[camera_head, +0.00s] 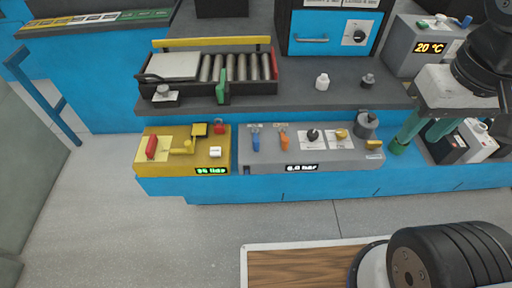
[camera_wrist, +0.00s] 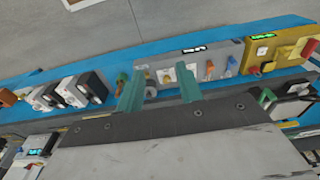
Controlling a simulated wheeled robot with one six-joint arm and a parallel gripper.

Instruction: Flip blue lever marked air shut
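The blue lever (camera_head: 255,140) stands upright on the grey panel (camera_head: 310,163), near its left end. A small label sits behind it, too small to read. The lever also shows small in the wrist view (camera_wrist: 231,63), right of the orange lever (camera_wrist: 209,70). My gripper (camera_head: 414,142) has green fingers and hangs at the right, past the panel's right end and apart from the blue lever. In the wrist view my gripper (camera_wrist: 159,75) has its fingers spread with nothing held between them.
The orange lever (camera_head: 284,141) stands close right of the blue one. The panel also carries a black knob (camera_head: 313,135) and yellow switches. A yellow box (camera_head: 148,173) with a red switch adjoins on the left. A roller conveyor (camera_head: 240,67) lies behind.

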